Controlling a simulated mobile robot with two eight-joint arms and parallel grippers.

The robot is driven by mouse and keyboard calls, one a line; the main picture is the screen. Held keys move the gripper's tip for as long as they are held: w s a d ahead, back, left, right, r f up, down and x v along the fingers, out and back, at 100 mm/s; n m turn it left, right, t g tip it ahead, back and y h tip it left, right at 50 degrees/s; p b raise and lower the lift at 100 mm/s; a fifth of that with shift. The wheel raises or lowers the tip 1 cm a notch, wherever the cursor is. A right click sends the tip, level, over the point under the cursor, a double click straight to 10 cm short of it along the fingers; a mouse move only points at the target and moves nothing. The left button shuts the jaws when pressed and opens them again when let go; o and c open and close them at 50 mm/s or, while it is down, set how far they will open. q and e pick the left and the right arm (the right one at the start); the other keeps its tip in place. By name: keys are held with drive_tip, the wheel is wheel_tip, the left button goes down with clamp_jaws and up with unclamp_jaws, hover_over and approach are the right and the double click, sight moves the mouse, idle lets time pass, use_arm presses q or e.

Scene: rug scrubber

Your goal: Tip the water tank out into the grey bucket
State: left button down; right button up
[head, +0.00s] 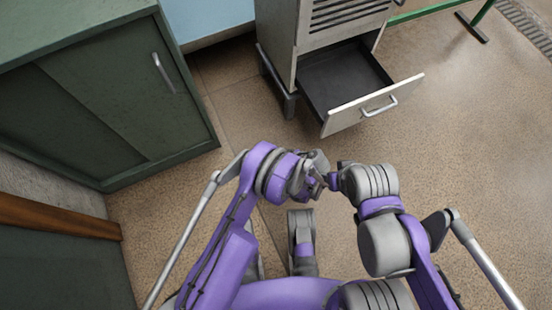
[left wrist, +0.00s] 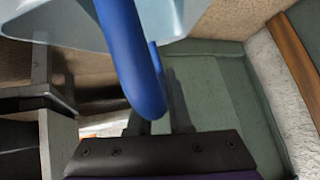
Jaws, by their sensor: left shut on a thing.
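A dark blue handle (left wrist: 125,45) runs down from a pale blue body, which looks like the water tank (left wrist: 65,22), in the left wrist view. My left gripper (left wrist: 158,122) is shut on the blue handle, with one finger on each side of it. The tank is cut off by the top edge of that view, and its water and tilt cannot be made out. In the head view the arms meet near the middle and hide what is held there. My right gripper's fingers are not clear there. I see no grey bucket in either view.
A green cabinet (head: 95,95) stands at the left. A light metal cabinet (head: 280,35) at the back has its lower drawer (head: 350,118) pulled out and empty. A pale blue surface (head: 205,18) lies behind. The speckled floor (head: 450,120) at the right is mostly clear.

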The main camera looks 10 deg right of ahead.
use_arm(q)
drive_tip(key=shift+w+a+r+g+h+p, duration=0.35)
drive_tip(key=shift+w+a+g+h+p, duration=0.2)
drive_tip(key=shift+h+p, duration=0.2)
drive_tip(key=shift+w+a+g+h+p, duration=0.55)
drive_tip(key=shift+a+g+h+p, duration=0.05)
drive_tip(key=shift+a+g+h, duration=0.15)
drive_tip(key=shift+w+a+f+g+h, duration=0.5)
drive_tip(key=shift+w+a+g+h, duration=0.2)
drive_tip(key=shift+a+h, duration=0.1)
drive_tip(key=shift+w+a+f+g+h+b, duration=1.05)
drive_tip(key=shift+f+g+h+b, duration=0.2)
drive_tip(key=shift+b, duration=0.45)
drive_tip(key=shift+w+a+f+m+g+h+b, duration=0.15)
drive_tip(key=shift+w+a+f+g+h+b, duration=0.1)
drive_tip(key=shift+w+a+f+g+h, duration=0.75)
drive_tip(key=shift+w+a+f+m+g+h+b, duration=0.2)
drive_tip(key=shift+w+a+f+g+h, duration=0.15)
drive_tip(key=shift+w+a+g+h, duration=0.45)
drive_tip(key=shift+s+d+h, duration=0.1)
drive_tip(key=shift+s+h, duration=0.2)
drive_tip(key=shift+h, duration=0.05)
idle(1.8)
